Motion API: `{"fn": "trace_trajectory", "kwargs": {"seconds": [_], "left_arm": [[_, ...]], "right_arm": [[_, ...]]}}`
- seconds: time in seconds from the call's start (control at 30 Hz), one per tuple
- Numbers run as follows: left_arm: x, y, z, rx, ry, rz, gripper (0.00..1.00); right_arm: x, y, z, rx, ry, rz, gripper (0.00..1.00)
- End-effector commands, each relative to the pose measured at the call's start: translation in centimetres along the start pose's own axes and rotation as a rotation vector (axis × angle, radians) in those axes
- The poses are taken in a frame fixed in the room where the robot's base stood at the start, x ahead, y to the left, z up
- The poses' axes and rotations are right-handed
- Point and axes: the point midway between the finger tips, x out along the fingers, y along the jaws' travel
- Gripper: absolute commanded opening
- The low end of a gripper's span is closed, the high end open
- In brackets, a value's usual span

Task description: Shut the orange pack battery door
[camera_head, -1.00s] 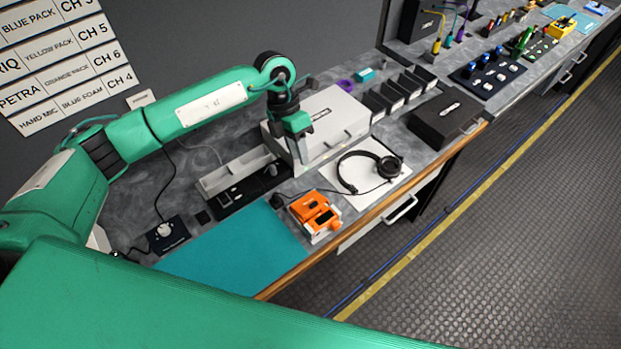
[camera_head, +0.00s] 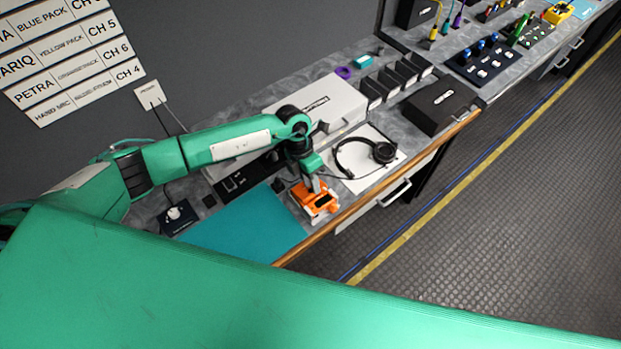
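The orange pack (camera_head: 316,201) lies on the worktop near its front edge, at the right end of the teal mat. Its battery door is too small and too covered by my gripper to tell whether it is open or shut. My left gripper (camera_head: 314,186) points down at the pack's upper side, very close to it or touching it. I cannot tell whether its fingers are open or shut. My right gripper is not in view.
The teal mat (camera_head: 245,232) lies left of the pack. Headphones (camera_head: 383,153) rest on a white sheet behind and right of it. A large light grey case (camera_head: 340,101) stands further back. The worktop's wooden front edge (camera_head: 357,211) is close to the pack.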

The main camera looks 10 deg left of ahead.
Motion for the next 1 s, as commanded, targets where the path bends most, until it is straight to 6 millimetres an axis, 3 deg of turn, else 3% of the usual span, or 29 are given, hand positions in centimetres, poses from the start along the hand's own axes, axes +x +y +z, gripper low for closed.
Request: {"fn": "trace_trajectory", "kwargs": {"seconds": [0.17,0.3,0.33,0.57,1.0], "left_arm": [[0.0,0.0,0.0,0.0,0.0,0.0,0.27],[0.0,0.0,0.0,0.0,0.0,0.0,0.02],[0.0,0.0,0.0,0.0,0.0,0.0,0.0],[0.2,0.0,0.0,0.001,0.002,0.017,0.0],[2.4,-0.8,0.0,0.004,0.002,0.339,0.0]], "right_arm": [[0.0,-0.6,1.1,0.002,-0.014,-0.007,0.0],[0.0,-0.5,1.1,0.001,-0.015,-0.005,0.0],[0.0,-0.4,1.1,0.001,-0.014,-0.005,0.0],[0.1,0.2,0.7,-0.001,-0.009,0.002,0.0],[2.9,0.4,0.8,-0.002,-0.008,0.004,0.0]]}}
